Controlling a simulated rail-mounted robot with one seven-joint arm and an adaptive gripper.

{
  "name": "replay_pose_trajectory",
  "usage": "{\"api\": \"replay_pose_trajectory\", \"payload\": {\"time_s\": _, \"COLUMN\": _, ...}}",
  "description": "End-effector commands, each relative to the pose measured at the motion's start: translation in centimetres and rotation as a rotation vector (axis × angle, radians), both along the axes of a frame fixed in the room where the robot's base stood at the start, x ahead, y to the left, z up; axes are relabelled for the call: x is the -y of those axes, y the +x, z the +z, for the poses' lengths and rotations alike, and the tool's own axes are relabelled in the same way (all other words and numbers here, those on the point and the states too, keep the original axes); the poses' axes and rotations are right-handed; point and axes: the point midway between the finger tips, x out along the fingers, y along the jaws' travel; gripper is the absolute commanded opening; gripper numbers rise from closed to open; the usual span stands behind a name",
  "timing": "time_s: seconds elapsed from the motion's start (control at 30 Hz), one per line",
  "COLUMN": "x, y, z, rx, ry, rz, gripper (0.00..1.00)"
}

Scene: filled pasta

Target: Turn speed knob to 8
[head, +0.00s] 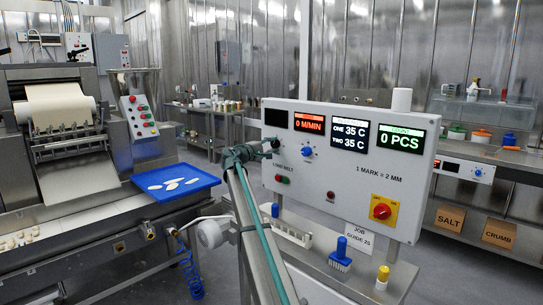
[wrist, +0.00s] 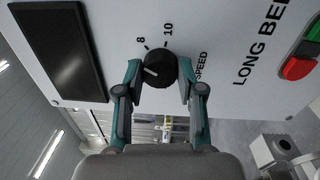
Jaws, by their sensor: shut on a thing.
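The black speed knob (wrist: 158,70) is on the white control panel (wrist: 225,20), between my gripper's fingers in the wrist view. My gripper (wrist: 159,84) is shut on it, one finger on each side. The knob's white pointer line aims left in that view, lower than the 8 mark (wrist: 140,41); the 10 mark (wrist: 168,29) is further right. In the head view my gripper (head: 262,150) reaches the left part of the panel (head: 345,205), and its fingers largely hide the knob.
The panel also carries a blue knob (head: 308,152), a red rotary switch (head: 382,211) and displays, including a red one reading 0 M/MIN (head: 309,123). A blue tray (head: 170,182) is at left. A blue brush (head: 341,255) stands below the panel.

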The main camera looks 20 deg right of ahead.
Motion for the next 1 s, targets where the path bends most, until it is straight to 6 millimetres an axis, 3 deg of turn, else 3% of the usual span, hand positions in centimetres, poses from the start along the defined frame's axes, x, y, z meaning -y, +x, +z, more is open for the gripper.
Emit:
{"api": "replay_pose_trajectory", "payload": {"time_s": 0.4, "x": 0.00, "y": 0.07, "z": -0.36, "rx": 0.265, "ry": 0.111, "rz": -0.001, "gripper": 0.03}}
{"api": "replay_pose_trajectory", "payload": {"time_s": 1.0, "x": -0.01, "y": 0.01, "z": -0.08, "rx": 0.341, "ry": 0.143, "rz": -0.001, "gripper": 0.03}}
